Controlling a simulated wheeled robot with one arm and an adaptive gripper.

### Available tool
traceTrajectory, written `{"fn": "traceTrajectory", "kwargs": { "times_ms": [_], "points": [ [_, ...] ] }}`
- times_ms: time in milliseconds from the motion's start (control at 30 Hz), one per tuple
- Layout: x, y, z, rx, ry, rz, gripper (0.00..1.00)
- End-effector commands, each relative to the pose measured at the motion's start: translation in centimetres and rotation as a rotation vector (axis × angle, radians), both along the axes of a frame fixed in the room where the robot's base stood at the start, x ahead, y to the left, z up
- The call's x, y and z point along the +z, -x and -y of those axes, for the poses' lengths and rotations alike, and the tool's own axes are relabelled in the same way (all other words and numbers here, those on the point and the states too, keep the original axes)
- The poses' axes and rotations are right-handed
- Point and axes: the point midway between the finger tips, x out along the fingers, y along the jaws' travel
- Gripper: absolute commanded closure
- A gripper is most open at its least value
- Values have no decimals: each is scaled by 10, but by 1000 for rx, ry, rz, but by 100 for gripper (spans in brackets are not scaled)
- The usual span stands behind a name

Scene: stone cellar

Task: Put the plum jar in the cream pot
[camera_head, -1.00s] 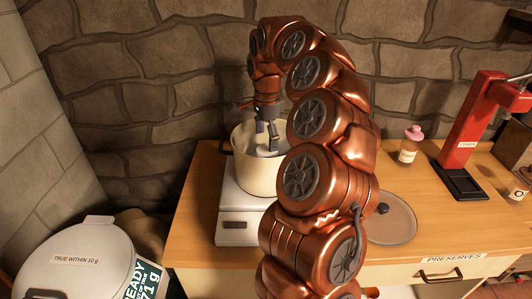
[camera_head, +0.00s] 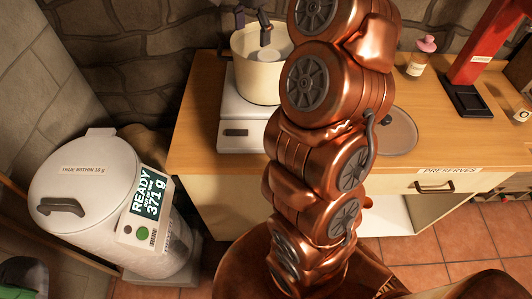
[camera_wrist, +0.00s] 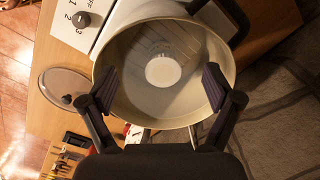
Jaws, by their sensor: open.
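The cream pot (camera_head: 258,80) stands on a white scale-like hob in the head view; the wrist view looks straight down into the pot (camera_wrist: 178,116). A pale round thing (camera_wrist: 163,71) lies inside at its bottom; I cannot tell for sure that it is the plum jar. My gripper (camera_wrist: 159,87) is open and empty, its fingers spread above the pot's opening near opposite sides of the rim. In the head view only part of my gripper shows above the pot, at the top edge.
The hob (camera_head: 246,137) sits on the wooden counter (camera_head: 195,120). A pink-topped jar (camera_head: 418,62) and a red press (camera_head: 486,48) stand right. A round lid (camera_head: 400,135) lies behind my arm. A large white bin (camera_head: 85,185) with a display reading "READY 371 g" stands left.

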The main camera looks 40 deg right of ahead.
Motion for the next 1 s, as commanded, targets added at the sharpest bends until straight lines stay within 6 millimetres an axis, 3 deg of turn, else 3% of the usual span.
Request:
{"fn": "traceTrajectory", "kwargs": {
  "times_ms": [200, 367, 500, 700, 1000],
  "points": [
    [7, 39, -74, 416, 0, 8, 10],
    [0, 82, -120, 701, -1, -6, 10],
    [-14, 127, -150, 922, -6, -33, 10],
    [-41, 196, -177, 1189, -24, -74, 10],
    [-89, 288, -191, 1448, -76, -121, 10]
  ]
}}
